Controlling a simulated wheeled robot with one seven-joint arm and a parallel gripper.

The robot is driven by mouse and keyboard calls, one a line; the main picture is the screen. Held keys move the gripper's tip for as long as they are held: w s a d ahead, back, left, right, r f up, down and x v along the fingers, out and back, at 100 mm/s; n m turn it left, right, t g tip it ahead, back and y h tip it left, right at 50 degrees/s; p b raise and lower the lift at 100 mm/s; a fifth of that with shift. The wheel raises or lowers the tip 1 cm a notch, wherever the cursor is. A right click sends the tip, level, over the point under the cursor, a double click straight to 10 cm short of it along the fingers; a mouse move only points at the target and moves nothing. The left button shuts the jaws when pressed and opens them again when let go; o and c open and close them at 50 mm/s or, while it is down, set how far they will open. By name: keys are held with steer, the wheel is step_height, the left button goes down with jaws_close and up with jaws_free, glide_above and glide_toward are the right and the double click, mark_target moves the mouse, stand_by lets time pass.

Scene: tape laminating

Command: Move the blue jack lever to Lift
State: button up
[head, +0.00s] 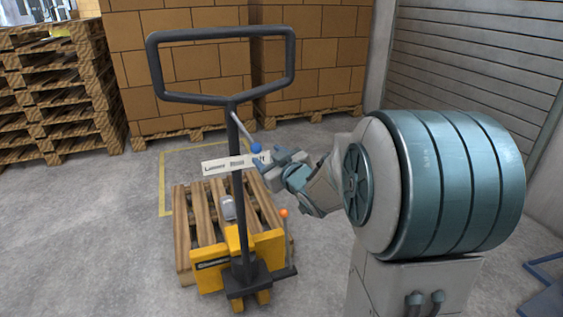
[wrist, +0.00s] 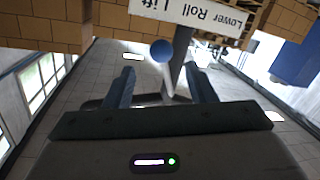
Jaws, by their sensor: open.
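The blue jack lever knob (head: 256,148) sits at the end of a thin grey rod beside the pallet jack's dark handle post (head: 238,190). A white plate (head: 215,168) on the post reads Lower, Roll, Lift; my gripper partly covers its Lift end in the head view. The knob shows near the plate's Roll–Lift side, but its exact setting is unclear. My gripper (head: 278,160) is open and close to the knob, on its right. In the wrist view, the blue knob (wrist: 162,50) appears between the lines of the open fingers (wrist: 160,78), just beyond the tips; no contact is evident.
The yellow jack body (head: 212,277) stands at a wooden pallet (head: 186,220). An orange knob (head: 283,212) lies below my gripper. The dark loop handle (head: 222,33) rises above. Stacked boxes (head: 165,60) and pallets (head: 55,90) stand behind. Floor at left is clear.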

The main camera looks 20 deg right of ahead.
steer(key=s+d, duration=0.1)
steer(key=s, duration=0.5)
steer(key=shift+r+p, duration=0.3)
steer(key=shift+p, duration=0.15)
steer(key=s+r+m+g+h+p, duration=0.45)
steer(key=r+g+p, duration=0.2)
steer(key=p, duration=0.55)
steer(key=s+a+r+g+p, duration=0.2)
steer(key=s+p, duration=0.1)
steer(key=s, duration=0.3)
steer(key=s+a+r+g+y+p, duration=0.1)
steer(key=s+a+r+g+p, duration=0.1)
steer(key=s, duration=0.4)
steer(key=s+a+r+m+g+p, duration=0.1)
steer(key=s+a+r+g+p, duration=0.1)
steer(key=s+p, duration=0.3)
steer(key=shift+s+a+r+g, duration=0.4)
steer(key=shift+s+a+g, duration=0.05)
steer(key=shift+a+g, duration=0.35)
